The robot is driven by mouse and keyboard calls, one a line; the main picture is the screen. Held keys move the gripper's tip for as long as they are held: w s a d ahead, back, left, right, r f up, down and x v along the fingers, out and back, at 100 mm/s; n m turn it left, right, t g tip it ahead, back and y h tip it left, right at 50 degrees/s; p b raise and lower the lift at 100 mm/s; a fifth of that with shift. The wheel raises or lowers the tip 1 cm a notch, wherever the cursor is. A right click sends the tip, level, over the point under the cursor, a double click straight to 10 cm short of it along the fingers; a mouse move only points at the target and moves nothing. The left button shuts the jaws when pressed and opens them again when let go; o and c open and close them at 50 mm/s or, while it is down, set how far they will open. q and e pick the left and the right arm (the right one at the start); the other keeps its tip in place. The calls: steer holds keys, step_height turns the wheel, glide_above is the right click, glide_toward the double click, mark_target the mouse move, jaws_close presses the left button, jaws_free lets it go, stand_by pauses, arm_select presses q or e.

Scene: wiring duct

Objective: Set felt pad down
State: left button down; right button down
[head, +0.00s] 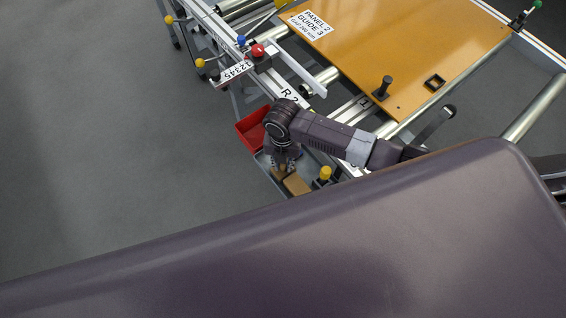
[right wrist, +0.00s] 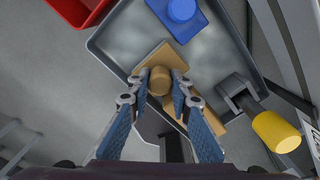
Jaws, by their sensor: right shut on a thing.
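The felt pad (right wrist: 166,58) shows in the right wrist view as a flat tan square piece with a round tan knob on it. My right gripper (right wrist: 161,84) is shut on the knob, one blue-grey finger on each side. The pad is over a grey tray (right wrist: 215,68); I cannot tell whether it touches the tray floor. A second tan piece (right wrist: 209,118) lies beside it, partly behind the right finger. In the head view my right gripper (head: 281,170) points down into the tray, and a tan piece (head: 297,184) shows beside it. My left gripper is not in view.
A blue block (right wrist: 180,16) sits in the tray near the pad. A red bin (head: 251,129) adjoins the tray. A yellow-topped black knob (head: 325,173) stands at the tray's right side. An orange panel (head: 400,45) lies on the rail frame beyond.

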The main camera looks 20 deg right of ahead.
steer(key=shift+f, duration=0.1)
steer(key=shift+f, duration=0.1)
steer(key=c, duration=2)
jaws_free()
steer(key=shift+c, duration=0.2)
steer(key=shift+r, duration=0.3)
step_height(320, 180, up, 12)
steer(key=shift+f, duration=0.1)
